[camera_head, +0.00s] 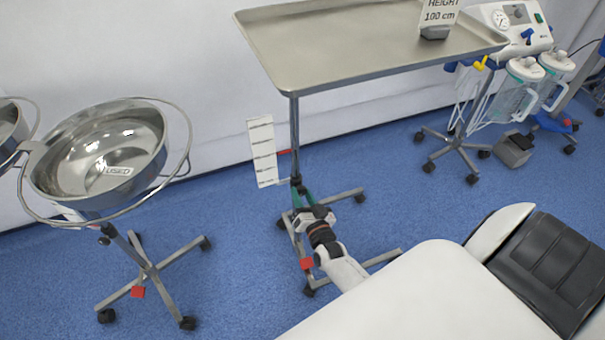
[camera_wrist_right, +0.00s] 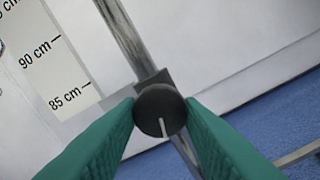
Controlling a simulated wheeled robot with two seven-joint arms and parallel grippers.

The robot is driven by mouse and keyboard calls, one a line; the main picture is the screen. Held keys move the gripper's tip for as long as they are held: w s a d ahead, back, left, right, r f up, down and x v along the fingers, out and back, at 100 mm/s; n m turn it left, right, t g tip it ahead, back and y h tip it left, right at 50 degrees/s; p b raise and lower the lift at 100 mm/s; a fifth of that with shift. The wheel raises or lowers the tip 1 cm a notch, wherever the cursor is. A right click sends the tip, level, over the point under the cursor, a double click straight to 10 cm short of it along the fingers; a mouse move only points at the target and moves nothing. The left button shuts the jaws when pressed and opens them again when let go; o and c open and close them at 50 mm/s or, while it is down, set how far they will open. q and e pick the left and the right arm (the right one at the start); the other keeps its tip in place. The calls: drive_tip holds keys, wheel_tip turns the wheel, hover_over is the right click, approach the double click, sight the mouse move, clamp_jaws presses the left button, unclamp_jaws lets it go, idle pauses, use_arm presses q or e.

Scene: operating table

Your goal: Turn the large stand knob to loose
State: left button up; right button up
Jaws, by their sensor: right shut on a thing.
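The large stand knob (camera_wrist_right: 160,110) is a dark round knob with a white line on its face, mounted on the collar of the stand's grey post (camera_wrist_right: 124,38). In the wrist view my right gripper (camera_wrist_right: 160,114) has its green fingers on both sides of the knob, shut on it. The white line points down, tilted slightly. In the head view my right gripper (camera_head: 302,194) is at the post of the tray stand (camera_head: 360,78), low under the tray; the knob is hidden or too small there. My left gripper is not in view.
A height scale (camera_head: 262,152) hangs beside the post, showing 85 and 90 cm marks in the wrist view. A sign (camera_head: 440,12) on the tray reads 100 cm. A steel bowl stand (camera_head: 105,165) is at left; a suction unit (camera_head: 520,30) is at right.

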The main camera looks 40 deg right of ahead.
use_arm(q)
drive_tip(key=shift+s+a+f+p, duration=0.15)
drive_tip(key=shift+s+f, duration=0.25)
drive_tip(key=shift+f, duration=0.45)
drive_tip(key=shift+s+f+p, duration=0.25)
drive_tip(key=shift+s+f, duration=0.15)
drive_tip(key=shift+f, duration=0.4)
use_arm(e)
drive_tip(key=shift+n, duration=1.6)
drive_tip(key=o, duration=1)
drive_tip(key=shift+c, duration=0.2)
drive_tip(key=shift+s+a, duration=0.1)
drive_tip(key=shift+s, duration=0.25)
use_arm(q)
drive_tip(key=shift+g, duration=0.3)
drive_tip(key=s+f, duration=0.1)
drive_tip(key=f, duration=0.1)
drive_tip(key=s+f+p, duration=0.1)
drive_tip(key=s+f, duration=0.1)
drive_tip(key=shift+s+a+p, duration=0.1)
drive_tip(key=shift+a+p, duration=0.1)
drive_tip(key=shift+p, duration=0.1)
use_arm(e)
drive_tip(key=v, duration=1.1)
drive_tip(key=shift+s, duration=0.15)
drive_tip(key=shift+f, duration=0.1)
